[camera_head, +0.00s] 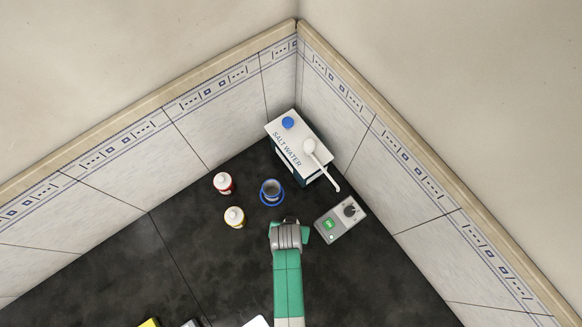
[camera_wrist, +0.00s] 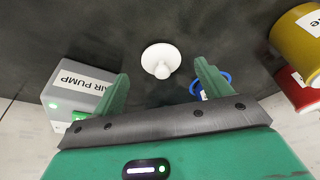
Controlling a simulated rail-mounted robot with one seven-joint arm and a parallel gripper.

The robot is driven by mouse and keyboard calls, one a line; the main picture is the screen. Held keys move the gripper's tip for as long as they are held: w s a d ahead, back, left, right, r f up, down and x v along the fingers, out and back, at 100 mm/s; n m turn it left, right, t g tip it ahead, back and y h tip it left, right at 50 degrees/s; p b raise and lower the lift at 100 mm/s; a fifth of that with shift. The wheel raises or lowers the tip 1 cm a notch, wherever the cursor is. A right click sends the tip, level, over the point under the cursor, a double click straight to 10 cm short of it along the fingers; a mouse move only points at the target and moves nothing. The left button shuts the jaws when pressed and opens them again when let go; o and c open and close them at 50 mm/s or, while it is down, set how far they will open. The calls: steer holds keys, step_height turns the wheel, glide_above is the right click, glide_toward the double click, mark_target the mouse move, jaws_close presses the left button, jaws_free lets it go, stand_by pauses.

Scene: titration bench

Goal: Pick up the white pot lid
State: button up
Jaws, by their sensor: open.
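The white pot lid (camera_wrist: 161,58) is a round disc with a knob and lies on the dark bench in the wrist view. My gripper (camera_wrist: 160,72) is open, with its green fingers apart to the left and right of the lid in that view. The fingers hold nothing. In the head view my gripper (camera_head: 288,236) is seen from above, and the lid is not visible there, apparently hidden by my arm. A blue pot without a lid (camera_head: 271,192) stands just beyond my gripper; its blue rim (camera_wrist: 224,78) shows behind the right finger in the wrist view.
The grey air pump (camera_head: 340,219) is close to the right of my gripper. A red pot (camera_head: 224,184) and a yellow pot (camera_head: 235,218), both with white lids, stand to the left.

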steer(key=x, duration=0.3)
steer(key=shift+w+a+r, duration=0.1)
steer(key=c, duration=1.1)
steer(key=shift+o, duration=0.2)
